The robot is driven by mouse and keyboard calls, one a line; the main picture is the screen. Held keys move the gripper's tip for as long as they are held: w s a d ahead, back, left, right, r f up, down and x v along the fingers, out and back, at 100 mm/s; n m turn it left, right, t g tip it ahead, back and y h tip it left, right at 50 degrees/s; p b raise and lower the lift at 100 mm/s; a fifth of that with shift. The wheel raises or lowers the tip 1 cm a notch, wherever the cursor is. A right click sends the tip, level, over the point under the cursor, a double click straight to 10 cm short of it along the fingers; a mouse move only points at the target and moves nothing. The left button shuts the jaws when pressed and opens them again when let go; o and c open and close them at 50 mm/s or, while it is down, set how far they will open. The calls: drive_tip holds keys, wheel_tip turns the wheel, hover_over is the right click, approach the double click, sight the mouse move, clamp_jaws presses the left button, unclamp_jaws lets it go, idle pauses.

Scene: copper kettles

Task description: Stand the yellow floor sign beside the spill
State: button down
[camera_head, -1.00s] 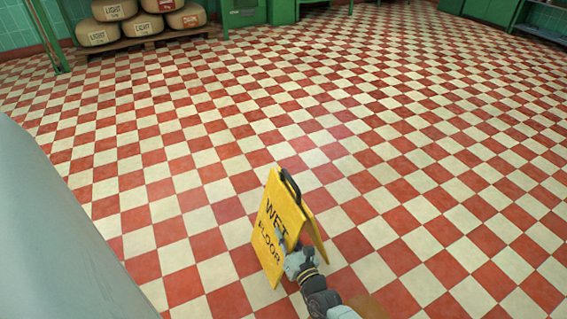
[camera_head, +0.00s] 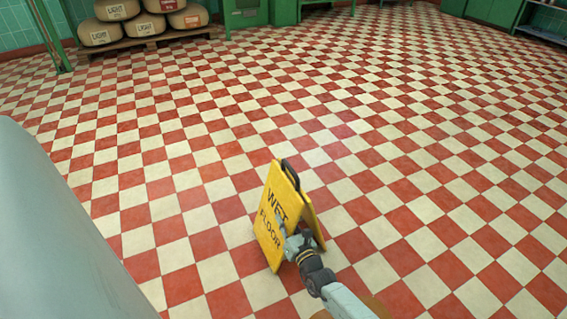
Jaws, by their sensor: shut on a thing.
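The yellow floor sign (camera_head: 270,222), an A-frame reading "WET FLOOR" with a black handle on top, is upright with its two panels spread. My gripper (camera_head: 287,236) is shut on the sign at the lower part of its lettered front panel, reaching in from the lower right. I cannot tell whether the sign's feet touch the floor. A brownish patch, which looks like the spill (camera_head: 378,304), shows at the bottom edge of the picture, to the lower right of the sign. My arm and the picture's edge hide most of it.
The red and cream checkered floor (camera_head: 400,150) is clear around the sign. Labelled tan sacks (camera_head: 118,32) lie stacked on a wooden pallet (camera_head: 150,45) at the back left. Green cabinets (camera_head: 245,14) stand along the far wall.

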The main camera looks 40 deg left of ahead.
drive_tip(key=c, duration=1.7)
unclamp_jaws()
drive_tip(key=shift+r, duration=0.15)
drive_tip(key=p+v, duration=0.1)
drive_tip(key=v, duration=1.1)
